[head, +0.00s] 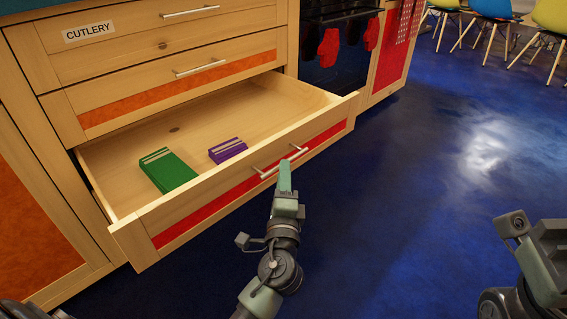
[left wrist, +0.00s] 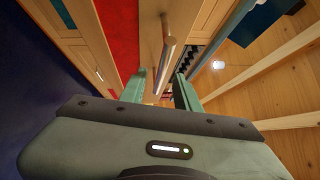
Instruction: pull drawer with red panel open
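The drawer with the red panel (head: 215,211) stands well out from the cabinet in the head view, its inside showing. Its metal handle (head: 267,173) is on the front; the handle also shows in the left wrist view (left wrist: 168,45), beside the red panel (left wrist: 118,35). My left gripper (head: 285,176) is at the handle. In the left wrist view its two fingers (left wrist: 160,88) are apart, with the handle's bar running between or just beyond them; I cannot tell whether they touch it. My right arm shows at the lower right of the head view, its fingers out of sight.
A green box (head: 168,171) and a purple box (head: 228,150) lie in the drawer. An orange-panel drawer (head: 180,90) and a CUTLERY drawer (head: 120,45) above are shut. An oven (head: 338,45) with red mitts is beyond. Blue floor (head: 420,190) is clear to the right.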

